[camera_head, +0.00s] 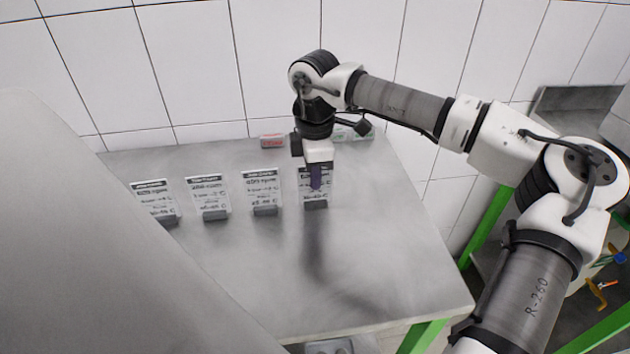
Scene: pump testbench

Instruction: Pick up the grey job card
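Several pale job cards with dark header strips and printed text stand in a row in small dark grey holders on the table. From left to right they are the first card (154,196), the second card (208,193), the third card (262,187) and the rightmost card (305,190). I cannot clearly tell by colour which is the grey one. My gripper (316,184) points down at the rightmost card, with a dark finger overlapping its middle and upper part. The gap between the fingertips does not show, nor whether they touch the card.
The grey table (390,270) is clear in front of the cards. A small red and white box (271,141) lies at the back edge, and a pale box (350,133) lies partly behind my arm. A tiled wall (190,60) closes off the back. Green table legs (487,226) show at right.

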